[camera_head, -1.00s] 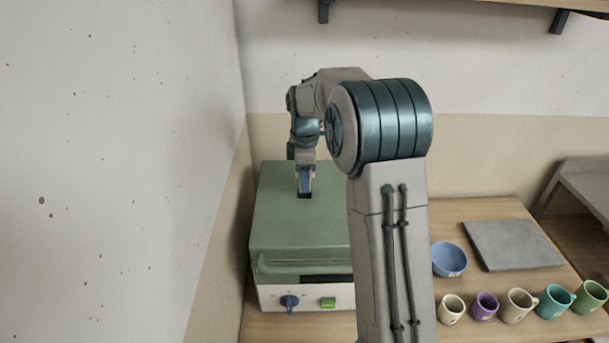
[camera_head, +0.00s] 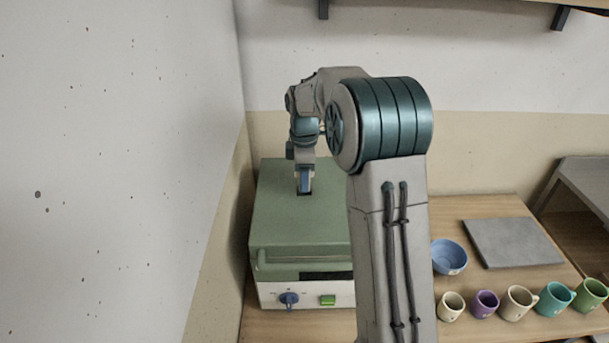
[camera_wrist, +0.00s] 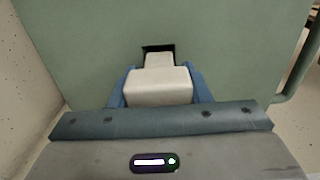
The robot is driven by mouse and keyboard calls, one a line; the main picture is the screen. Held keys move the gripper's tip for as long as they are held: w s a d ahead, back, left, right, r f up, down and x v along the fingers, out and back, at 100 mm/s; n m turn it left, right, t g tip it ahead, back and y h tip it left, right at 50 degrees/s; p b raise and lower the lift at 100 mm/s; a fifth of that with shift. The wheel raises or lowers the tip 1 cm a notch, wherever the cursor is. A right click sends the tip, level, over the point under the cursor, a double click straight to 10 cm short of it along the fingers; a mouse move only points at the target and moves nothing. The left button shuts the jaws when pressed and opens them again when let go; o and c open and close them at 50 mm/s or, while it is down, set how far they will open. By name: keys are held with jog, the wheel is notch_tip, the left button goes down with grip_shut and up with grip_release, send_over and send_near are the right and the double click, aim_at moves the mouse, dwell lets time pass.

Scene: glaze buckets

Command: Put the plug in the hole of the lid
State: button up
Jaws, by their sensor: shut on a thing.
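The lid (camera_head: 300,225) is the flat green top of a box-shaped kiln at the left of the table. It also fills most of the wrist view (camera_wrist: 75,55). My gripper (camera_head: 304,188) points down over the lid's far half, its blue fingers shut on the pale plug (camera_wrist: 158,88). In the wrist view the plug's narrower end reaches the dark square hole (camera_wrist: 151,47), and only a dark strip of the hole shows beyond it. How deep the plug sits in the hole, I cannot tell. In the head view the fingers hide most of the hole.
The kiln front has a blue knob (camera_head: 289,299) and a green switch (camera_head: 327,300). A wall stands close on the left. A blue bowl (camera_head: 449,257), a grey slab (camera_head: 512,243) and several mugs (camera_head: 519,303) are on the table at right. A shelf hangs above.

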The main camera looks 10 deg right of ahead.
jog(key=shift+f+b, duration=0.5)
jog(key=shift+f, duration=0.4)
jog(key=shift+f, duration=0.35)
jog(key=o, duration=1.3)
jog(key=shift+r, duration=0.1)
jog(key=shift+o, duration=0.2)
jog(key=shift+r+p, duration=2.5)
jog(key=shift+r, duration=1.5)
